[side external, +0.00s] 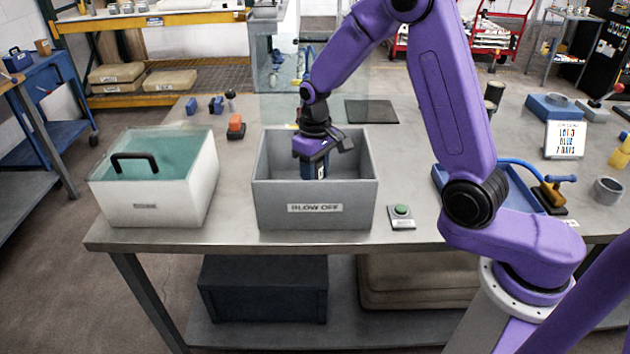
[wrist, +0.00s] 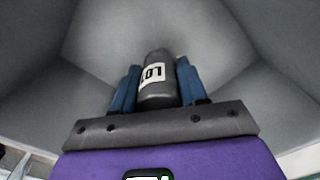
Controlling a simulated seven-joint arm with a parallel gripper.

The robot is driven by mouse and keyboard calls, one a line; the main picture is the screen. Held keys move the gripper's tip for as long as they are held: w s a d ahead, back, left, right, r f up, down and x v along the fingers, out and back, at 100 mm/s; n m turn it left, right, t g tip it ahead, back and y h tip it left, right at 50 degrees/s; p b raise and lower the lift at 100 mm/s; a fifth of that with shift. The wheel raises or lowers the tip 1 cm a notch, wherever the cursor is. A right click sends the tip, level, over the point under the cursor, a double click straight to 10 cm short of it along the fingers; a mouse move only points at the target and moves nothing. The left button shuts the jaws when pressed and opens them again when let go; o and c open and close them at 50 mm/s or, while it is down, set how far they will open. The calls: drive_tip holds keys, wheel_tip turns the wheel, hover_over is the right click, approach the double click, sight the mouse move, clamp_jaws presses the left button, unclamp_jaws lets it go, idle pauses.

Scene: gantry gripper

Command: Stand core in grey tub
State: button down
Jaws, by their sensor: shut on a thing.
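The grey tub (side external: 314,216) stands on the table, with a label reading "BLOW OFF" on its front wall. My gripper (side external: 314,170) reaches down inside it, below the level of the rim. In the wrist view, the blue fingers of my gripper (wrist: 155,88) are shut on the core (wrist: 158,82), a dark grey cylinder with a white label reading "L01". The tub's grey inner walls (wrist: 60,80) surround it in that view. The core's lower end is hidden, so I cannot tell whether it touches the tub floor.
A white box with a clear greenish lid and black handle (side external: 150,177) stands left of the tub. A green push button (side external: 401,211) is close at the tub's right. A blue tray (side external: 510,190) lies farther right. A dark flat mat (side external: 371,111) lies behind.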

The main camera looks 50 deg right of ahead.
drive_tip(key=shift+f, duration=1.25)
drive_tip(key=shift+f, duration=0.1)
drive_tip(key=c, duration=0.6)
unclamp_jaws()
